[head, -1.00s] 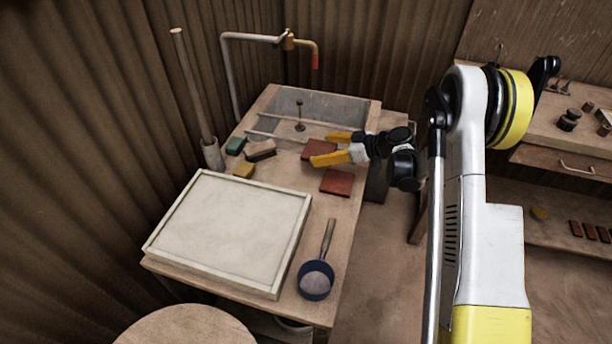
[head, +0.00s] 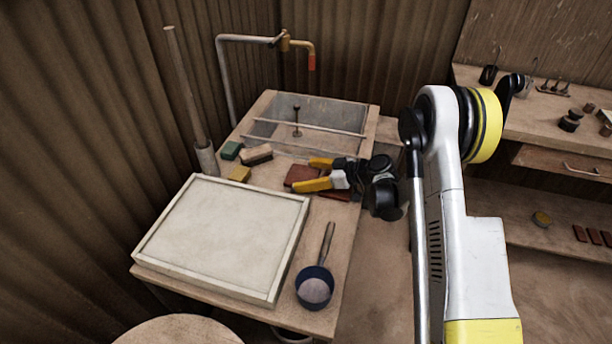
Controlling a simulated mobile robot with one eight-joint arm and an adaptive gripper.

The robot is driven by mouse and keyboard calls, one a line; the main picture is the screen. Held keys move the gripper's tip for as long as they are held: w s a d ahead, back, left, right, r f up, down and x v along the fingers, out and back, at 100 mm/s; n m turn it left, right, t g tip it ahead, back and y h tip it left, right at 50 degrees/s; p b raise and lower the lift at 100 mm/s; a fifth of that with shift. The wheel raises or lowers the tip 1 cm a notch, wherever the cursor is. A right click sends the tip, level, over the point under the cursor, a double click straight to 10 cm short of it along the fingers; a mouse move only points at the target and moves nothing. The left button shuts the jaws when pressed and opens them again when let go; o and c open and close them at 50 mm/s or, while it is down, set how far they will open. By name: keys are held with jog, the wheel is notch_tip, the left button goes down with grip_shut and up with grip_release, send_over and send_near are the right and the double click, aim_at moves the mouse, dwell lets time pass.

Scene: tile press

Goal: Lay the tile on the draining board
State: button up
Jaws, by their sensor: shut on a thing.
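A reddish-brown tile (head: 297,174) sits between the yellow fingers of my gripper (head: 309,174), which is shut on it. Its right part is hidden by the fingers. Its height above the bench is hard to tell. The draining board (head: 220,232), a cream panel with a raised pale rim, lies on the bench to the left and nearer the camera; the tile is beyond its far right corner and apart from it. A second red tile (head: 336,195) lies on the bench just right of the gripper, mostly hidden by it.
A blue pan (head: 315,287) lies right of the board. A sink (head: 310,117) with rods across it is at the back. A green block (head: 231,150), a brown brush-like block (head: 257,154) and a yellow sponge (head: 240,174) sit beyond the board. A pole (head: 187,90) stands at left.

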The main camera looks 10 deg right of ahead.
jog(key=o, duration=1.2)
jog(key=shift+o, duration=0.2)
